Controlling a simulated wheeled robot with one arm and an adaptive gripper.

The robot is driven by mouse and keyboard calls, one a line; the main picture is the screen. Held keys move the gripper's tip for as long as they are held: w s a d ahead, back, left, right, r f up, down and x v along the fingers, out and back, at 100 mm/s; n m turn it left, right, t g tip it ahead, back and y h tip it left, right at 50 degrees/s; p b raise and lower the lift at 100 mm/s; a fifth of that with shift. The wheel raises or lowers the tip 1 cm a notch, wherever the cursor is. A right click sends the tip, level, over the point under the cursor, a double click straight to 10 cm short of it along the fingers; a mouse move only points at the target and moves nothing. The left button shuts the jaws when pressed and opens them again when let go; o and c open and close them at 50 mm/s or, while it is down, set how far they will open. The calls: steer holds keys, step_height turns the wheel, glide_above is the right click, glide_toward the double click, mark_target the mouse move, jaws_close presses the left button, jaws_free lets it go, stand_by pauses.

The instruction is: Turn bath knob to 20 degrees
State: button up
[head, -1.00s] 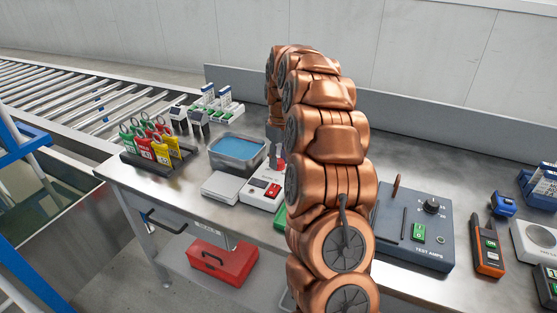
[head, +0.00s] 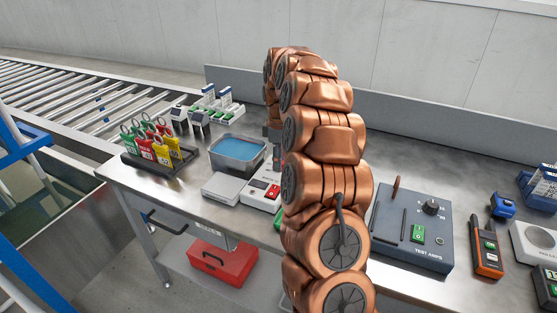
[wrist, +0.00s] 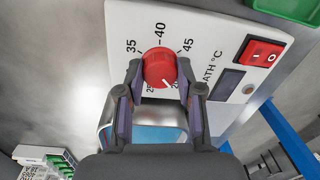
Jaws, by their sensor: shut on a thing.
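The red bath knob (wrist: 159,66) sits on the white bath control panel (wrist: 207,18) in the wrist view. My gripper (wrist: 160,78) has a finger on each side of the knob and is shut on it. A short white mark on the knob's near rim points down and slightly right in the picture. The numbers 35, 40 and 45 show around the knob; a number at lower left is partly covered. In the head view the panel box (head: 254,195) stands in front of the blue-filled bath (head: 240,148), and my arm hides most of the knob area.
A red rocker switch (wrist: 264,51) and a dark display (wrist: 227,84) are on the panel. A small white box (head: 221,188) stands left of it. A rack of coloured tags (head: 158,160) is further left. The grey test amps box (head: 412,235) is right of my arm.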

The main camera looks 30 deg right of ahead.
steer(key=shift+s+f, duration=0.1)
steer(key=o, duration=1.2)
steer(key=shift+c, duration=0.2)
step_height(320, 180, up, 12)
steer(key=shift+w+d, duration=0.2)
stand_by(0.6)
